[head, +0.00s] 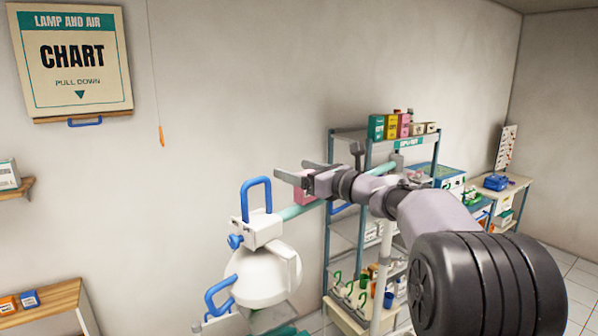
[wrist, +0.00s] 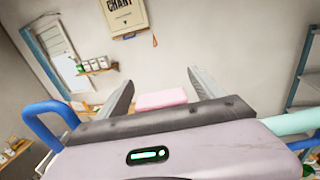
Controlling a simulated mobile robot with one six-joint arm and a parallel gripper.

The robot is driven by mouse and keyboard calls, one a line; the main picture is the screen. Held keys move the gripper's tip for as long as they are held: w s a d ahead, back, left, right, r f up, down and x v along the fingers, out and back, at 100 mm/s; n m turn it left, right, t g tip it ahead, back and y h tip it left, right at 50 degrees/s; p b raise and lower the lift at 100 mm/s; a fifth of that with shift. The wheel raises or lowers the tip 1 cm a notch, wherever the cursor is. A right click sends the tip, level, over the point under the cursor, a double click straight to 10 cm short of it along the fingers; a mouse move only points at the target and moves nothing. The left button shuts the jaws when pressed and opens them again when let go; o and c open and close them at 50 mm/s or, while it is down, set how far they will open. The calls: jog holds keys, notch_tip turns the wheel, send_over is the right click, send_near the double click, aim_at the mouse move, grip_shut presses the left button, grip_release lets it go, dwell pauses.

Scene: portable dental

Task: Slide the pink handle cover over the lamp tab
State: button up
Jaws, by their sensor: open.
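The pink handle cover (head: 302,188) shows partly behind my gripper (head: 291,171) in the head view, by the pale green lamp arm (head: 300,210). In the wrist view the cover (wrist: 162,98) lies between the two spread fingers of my gripper (wrist: 160,80), with gaps on both sides. The gripper is open, and the fingers do not visibly touch the cover. The white lamp head (head: 262,275) hangs below and left of the gripper, with blue handles (head: 257,186). I cannot make out the lamp tab or tell whether the cover sits on it.
A blue handle (wrist: 45,122) is close on the left in the wrist view. A shelf rack (head: 328,250) with boxes and hooks stands behind my arm. A chart (head: 72,58) and an orange pull (head: 161,136) hang on the wall. A wooden bench (head: 45,300) is lower left.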

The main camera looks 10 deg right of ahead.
jog(key=b+v, duration=0.4)
jog(key=v, duration=1.3)
jog(key=s+a+f+n+g+h, duration=0.1)
jog(key=s+a+f+n+g, duration=0.2)
jog(key=s+a+f+n, duration=0.3)
jog(key=s+a+f+n+g+h, duration=0.25)
jog(key=s+a+f+n, duration=0.2)
jog(key=s+a, duration=0.35)
jog(key=s+d+f+n+g+h, duration=0.1)
jog(key=s+f+n+h, duration=0.2)
jog(key=s+f+n, duration=0.35)
jog(key=s+d+f+n+g+h, duration=0.15)
jog(key=s+f+n, duration=0.25)
jog(key=s+n, duration=0.5)
jog(key=s+f+m+b, duration=0.1)
jog(key=f+b, duration=1.4)
jog(key=f, duration=0.2)
jog(key=s+f+b, duration=0.2)
jog(key=f+b, duration=1.4)
jog(key=f, duration=0.1)
jog(key=shift+s+a+f+m+g+h, duration=0.15)
jog(key=shift+s+a+m+g+h, duration=0.15)
jog(key=shift+a+m+h, duration=0.15)
